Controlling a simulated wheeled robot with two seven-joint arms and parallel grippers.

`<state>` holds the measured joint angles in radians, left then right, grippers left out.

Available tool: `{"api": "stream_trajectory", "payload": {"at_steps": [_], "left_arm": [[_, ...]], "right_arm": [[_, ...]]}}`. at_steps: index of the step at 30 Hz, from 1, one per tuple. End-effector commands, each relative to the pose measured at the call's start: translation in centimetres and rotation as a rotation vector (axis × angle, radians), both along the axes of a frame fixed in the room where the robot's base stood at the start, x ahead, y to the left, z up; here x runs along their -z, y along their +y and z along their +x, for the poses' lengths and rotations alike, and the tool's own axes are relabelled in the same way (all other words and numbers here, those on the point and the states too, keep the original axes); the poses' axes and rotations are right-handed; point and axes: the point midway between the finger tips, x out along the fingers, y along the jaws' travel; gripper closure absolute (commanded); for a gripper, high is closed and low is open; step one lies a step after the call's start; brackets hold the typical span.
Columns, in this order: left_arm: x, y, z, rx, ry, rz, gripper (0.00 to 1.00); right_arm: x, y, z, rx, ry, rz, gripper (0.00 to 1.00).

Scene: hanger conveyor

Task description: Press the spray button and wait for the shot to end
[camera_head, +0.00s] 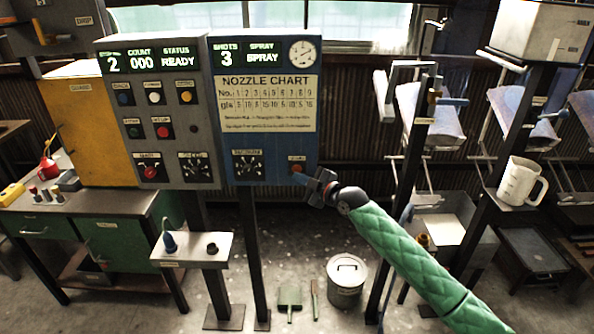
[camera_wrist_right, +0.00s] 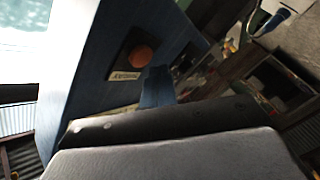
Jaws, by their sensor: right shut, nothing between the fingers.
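The blue spray panel (camera_head: 230,140) stands at the middle in the head view. Its display reads SHOTS 3 and SPRAY, above a nozzle chart. An orange round button (camera_head: 297,168) sits at its lower right. The same button (camera_wrist_right: 140,58) shows in the right wrist view on a dark plate with a small label. My right gripper (camera_head: 308,183) is shut and empty, its tip just below and right of the button. In the wrist view a gap shows between fingers and button; I cannot tell any contact. My left gripper is not in view.
A grey panel (camera_head: 200,120) with several buttons and dials stands to the left, reading COUNT 000 and READY. A small shelf (camera_head: 190,250) is below it. A lidded bucket (camera_head: 345,280) is on the floor. A white jug (camera_head: 521,181) stands at right.

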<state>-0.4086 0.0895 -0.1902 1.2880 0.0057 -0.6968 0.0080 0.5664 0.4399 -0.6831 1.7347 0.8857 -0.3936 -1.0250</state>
Motion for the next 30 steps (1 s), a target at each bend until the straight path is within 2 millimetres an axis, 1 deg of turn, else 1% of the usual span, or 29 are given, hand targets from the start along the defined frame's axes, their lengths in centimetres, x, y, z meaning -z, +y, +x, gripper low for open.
{"api": "stream_trajectory", "payload": {"at_steps": [3,16,20,30], "left_arm": [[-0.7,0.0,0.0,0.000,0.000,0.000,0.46],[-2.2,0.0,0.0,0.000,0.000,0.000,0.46],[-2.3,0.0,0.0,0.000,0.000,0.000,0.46],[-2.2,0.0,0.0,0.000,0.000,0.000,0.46]], "right_arm": [[-0.2,0.0,-1.0,-0.001,0.001,-0.001,1.00],[-0.1,0.0,-4.3,-0.001,0.001,0.000,1.00],[-0.1,0.0,-4.7,0.000,0.000,0.000,1.00],[0.0,0.0,-4.7,0.000,0.000,0.000,1.00]]}}
